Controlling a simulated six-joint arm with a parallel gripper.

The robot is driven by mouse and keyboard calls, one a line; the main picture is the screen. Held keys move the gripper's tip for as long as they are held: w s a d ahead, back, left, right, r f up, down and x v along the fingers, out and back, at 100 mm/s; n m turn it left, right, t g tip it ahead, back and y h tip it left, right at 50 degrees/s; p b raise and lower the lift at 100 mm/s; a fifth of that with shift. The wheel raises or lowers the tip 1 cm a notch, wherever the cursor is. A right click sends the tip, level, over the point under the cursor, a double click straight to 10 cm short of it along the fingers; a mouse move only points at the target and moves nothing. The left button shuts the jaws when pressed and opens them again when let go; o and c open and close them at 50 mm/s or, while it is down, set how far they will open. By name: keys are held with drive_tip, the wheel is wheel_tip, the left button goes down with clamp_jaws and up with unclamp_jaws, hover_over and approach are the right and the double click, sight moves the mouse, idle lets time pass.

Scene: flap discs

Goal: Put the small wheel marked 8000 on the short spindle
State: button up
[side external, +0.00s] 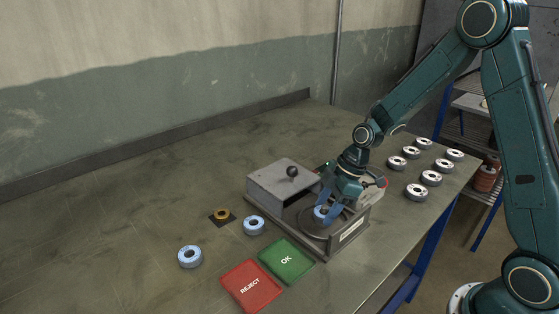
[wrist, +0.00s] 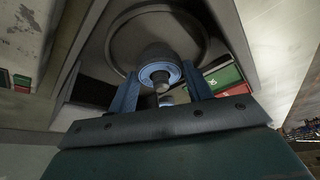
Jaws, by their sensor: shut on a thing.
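A small blue-and-white wheel (side external: 320,212) is between the fingers of my gripper (side external: 327,208), which is shut on it. It also shows in the wrist view (wrist: 146,70), low over or at a round dark dish. Its marking cannot be read. A dark post end (wrist: 160,77) shows at the wheel's centre; I cannot tell whether the wheel is around a spindle or above it. Two more blue-and-white wheels, one nearer the front left (side external: 190,257) and one beside the machine (side external: 254,225), lie on the table with unreadable marks.
A grey machine housing (side external: 280,179) with a black knob stands left of my gripper. A green OK mat (side external: 287,261) and a red REJECT mat (side external: 251,286) lie in front. An orange ring (side external: 222,214) sits on a dark square. Several white wheels (side external: 417,191) stand at the right.

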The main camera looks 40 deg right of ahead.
idle(0.3)
drive_tip(key=o, duration=1.3)
drive_tip(key=shift+r, duration=3.7)
